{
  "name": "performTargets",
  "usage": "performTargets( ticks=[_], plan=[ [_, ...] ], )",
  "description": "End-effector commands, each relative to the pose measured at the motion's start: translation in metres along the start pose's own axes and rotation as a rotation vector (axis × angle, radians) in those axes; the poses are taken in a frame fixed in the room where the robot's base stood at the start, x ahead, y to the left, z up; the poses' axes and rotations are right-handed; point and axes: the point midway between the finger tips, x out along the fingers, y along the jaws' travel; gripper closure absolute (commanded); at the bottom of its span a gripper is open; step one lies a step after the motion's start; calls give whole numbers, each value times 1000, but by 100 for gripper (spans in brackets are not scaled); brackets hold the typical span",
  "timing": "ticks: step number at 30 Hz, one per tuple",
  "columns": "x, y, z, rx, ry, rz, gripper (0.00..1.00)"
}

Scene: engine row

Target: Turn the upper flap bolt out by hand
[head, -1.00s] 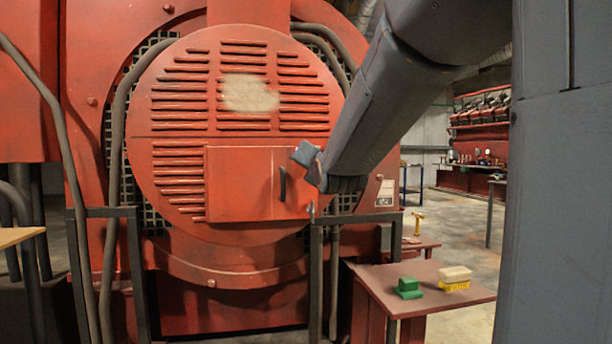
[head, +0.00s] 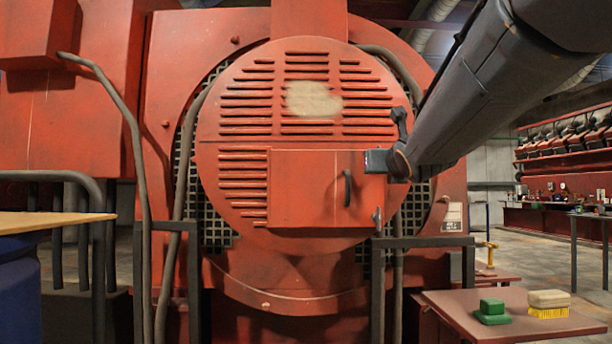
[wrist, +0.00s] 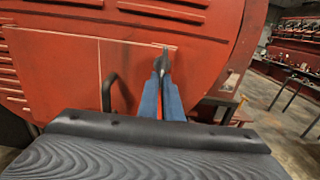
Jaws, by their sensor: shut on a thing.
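The red square flap (head: 310,188) on the round louvred cover is closed, with a dark handle (head: 347,188) near its right edge. The upper flap bolt (wrist: 165,56) shows in the wrist view as a narrow grey piece between my fingertips. My gripper (head: 376,161) is shut on it at the flap's upper right edge and hides it in the head view. The blue fingers of my gripper (wrist: 162,88) also show in the wrist view. The lower flap bolt (head: 377,215) is a small grey piece at the flap's lower right edge, apart from my gripper.
Dark rails (head: 423,242) stand in front of the engine below the flap. A wooden board (head: 50,222) juts in at the left.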

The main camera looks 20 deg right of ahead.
Motion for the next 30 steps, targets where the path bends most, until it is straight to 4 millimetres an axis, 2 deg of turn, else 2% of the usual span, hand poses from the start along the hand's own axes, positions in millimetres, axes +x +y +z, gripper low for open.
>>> performTargets(
  ticks=[13,15,17,30],
  plan=[
    [0,0,1,-9,-3,1,100],
    [0,0,1,-9,-2,0,85],
    [0,0,1,-9,-2,0,76],
    [-6,0,1,-7,1,1,76]
  ],
)
